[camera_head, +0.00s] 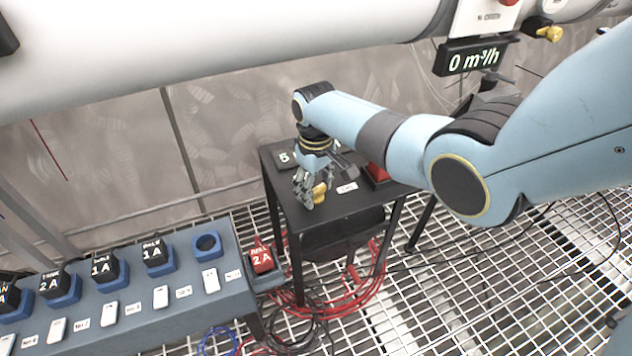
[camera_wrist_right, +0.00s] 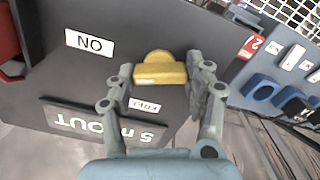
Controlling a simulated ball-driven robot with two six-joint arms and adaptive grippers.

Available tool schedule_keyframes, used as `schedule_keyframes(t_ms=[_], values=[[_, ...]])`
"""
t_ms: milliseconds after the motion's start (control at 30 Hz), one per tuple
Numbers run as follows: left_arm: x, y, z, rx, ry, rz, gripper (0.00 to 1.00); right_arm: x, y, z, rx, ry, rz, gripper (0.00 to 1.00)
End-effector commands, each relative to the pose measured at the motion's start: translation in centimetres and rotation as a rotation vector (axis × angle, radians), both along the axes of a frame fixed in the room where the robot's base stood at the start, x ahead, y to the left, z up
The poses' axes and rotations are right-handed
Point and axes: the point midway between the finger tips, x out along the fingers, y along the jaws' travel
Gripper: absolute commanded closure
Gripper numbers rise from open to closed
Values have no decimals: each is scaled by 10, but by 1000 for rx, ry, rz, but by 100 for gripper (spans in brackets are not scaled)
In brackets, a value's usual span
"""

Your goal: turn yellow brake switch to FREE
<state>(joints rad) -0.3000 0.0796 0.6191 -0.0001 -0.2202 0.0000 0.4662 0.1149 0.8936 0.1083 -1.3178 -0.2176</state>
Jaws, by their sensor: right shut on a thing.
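The yellow brake switch (camera_head: 320,188) sits on top of a small black table. In the right wrist view the yellow switch (camera_wrist_right: 160,70) shows as a bar with a rounded part, lying between my fingers. My right gripper (camera_head: 312,190) reaches down to it and is shut on it; in the wrist view the gripper (camera_wrist_right: 165,80) has a finger on each side. My left gripper is not in view.
The black table (camera_head: 283,196) also bears a red part (camera_head: 377,172) and a display plate (camera_wrist_right: 100,122) reading 5 m OUT. A grey bench (camera_head: 190,296) with blue sockets and black blocks stands at left. Red cables (camera_head: 340,308) lie on the grating. A large white pipe (camera_head: 200,45) runs above.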

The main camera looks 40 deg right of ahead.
Motion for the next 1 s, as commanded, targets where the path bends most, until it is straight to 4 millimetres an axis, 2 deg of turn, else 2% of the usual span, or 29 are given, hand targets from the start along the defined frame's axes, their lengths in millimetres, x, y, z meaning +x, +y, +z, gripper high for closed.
schedule_keyframes(t_ms=[400,1000], values=[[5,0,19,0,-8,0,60,0,1,2,1,0,394,80],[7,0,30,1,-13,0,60,0,1,0,1,0,942,80]])
